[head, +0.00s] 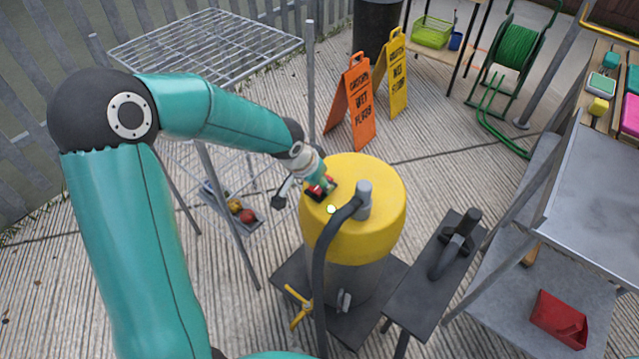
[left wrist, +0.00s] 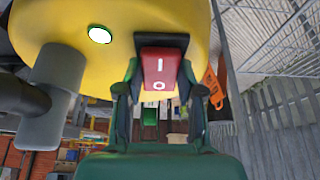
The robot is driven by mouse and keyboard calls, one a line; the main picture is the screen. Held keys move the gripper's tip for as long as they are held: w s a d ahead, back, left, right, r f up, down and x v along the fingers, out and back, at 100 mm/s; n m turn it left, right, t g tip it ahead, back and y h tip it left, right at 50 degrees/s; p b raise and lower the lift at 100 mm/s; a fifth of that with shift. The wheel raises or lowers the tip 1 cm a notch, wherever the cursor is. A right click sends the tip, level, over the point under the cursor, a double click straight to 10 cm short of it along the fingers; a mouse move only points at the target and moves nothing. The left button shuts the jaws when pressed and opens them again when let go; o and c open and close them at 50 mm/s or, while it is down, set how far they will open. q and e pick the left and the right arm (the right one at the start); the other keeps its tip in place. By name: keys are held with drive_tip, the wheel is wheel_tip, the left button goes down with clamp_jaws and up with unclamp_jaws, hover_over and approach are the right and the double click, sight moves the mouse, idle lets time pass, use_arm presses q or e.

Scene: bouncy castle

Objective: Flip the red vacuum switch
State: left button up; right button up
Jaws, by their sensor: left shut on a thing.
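The red vacuum switch (left wrist: 160,66) is a rocker marked I and O in a black housing. It sits on top of the yellow vacuum lid (head: 375,185) in the head view, where the switch (head: 330,183) is partly covered by my gripper. My left gripper (head: 321,187) is at the switch. In the left wrist view its two fingers (left wrist: 160,82) are closed on either side of the red rocker. A round light (left wrist: 100,34) beside the switch glows whitish green; it also shows in the head view (head: 331,209). My right gripper is not in view.
A wire rack (head: 205,45) stands behind my arm. Orange (head: 351,105) and yellow (head: 391,75) floor signs stand behind the vacuum. A metal shelf (head: 600,190) is at right.

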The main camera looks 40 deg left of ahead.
use_arm(q)
drive_tip(key=o, duration=1.1)
drive_tip(key=shift+o, duration=0.2)
drive_tip(key=v, duration=1.2)
